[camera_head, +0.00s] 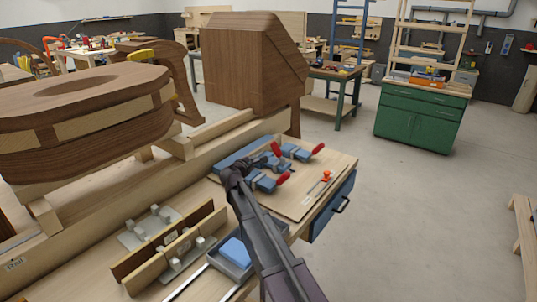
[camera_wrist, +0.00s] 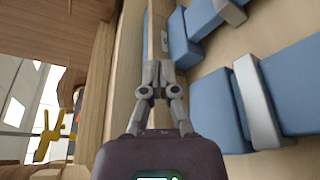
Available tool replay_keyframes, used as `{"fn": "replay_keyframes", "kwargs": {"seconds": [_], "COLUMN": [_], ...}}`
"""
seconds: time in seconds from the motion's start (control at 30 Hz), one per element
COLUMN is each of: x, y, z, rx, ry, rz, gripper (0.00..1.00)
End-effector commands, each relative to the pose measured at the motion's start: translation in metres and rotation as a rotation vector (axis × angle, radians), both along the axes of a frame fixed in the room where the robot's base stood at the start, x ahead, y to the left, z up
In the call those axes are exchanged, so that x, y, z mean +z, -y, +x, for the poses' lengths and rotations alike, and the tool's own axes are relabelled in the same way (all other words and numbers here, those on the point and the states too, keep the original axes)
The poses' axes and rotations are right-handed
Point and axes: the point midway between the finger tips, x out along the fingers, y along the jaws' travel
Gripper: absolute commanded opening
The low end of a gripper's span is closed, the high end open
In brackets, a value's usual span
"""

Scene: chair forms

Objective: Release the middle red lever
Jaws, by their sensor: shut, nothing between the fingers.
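Several red levers belong to blue clamps on the wooden board. In the head view one red lever (camera_head: 276,149) is beside my gripper's fingers, a second red lever (camera_head: 318,148) points right, and a third red lever (camera_head: 283,178) is nearer. Which one counts as the middle one is hard to tell. My gripper (camera_head: 268,160) is shut and empty among the clamps. In the wrist view its fingertips (camera_wrist: 158,66) meet beside a blue clamp body (camera_wrist: 182,40). No red lever shows clearly there, and contact with a clamp cannot be told.
A small orange-red tool (camera_head: 326,175) lies on the board (camera_head: 310,199) to the right. A grey tray with a blue block (camera_head: 235,252) and metal fixtures (camera_head: 150,228) are nearer. Large wooden chair forms (camera_head: 250,60) rise behind and left.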

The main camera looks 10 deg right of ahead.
Motion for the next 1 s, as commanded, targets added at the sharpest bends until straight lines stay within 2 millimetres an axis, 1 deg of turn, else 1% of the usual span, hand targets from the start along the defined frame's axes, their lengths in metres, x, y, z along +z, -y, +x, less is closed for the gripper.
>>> {"fn": "replay_keyframes", "kwargs": {"seconds": [0.03, 0.17, 0.47, 0.63, 0.77, 1.0], "x": [-0.002, -0.001, -0.001, -0.002, -0.005, -0.011], "y": [-0.002, -0.004, -0.002, 0.000, 0.005, 0.020], "z": [0.002, 0.003, 0.003, 0.009, 0.018, 0.045], "rx": [0.006, 0.011, 0.010, 0.009, 0.008, 0.007], "ry": [0.001, 0.001, 0.001, 0.001, 0.001, 0.001], "rz": [-0.011, -0.020, -0.018, -0.018, -0.018, -0.018], "gripper": [0.00, 0.00, 0.00, 0.00, 0.00, 0.00]}}
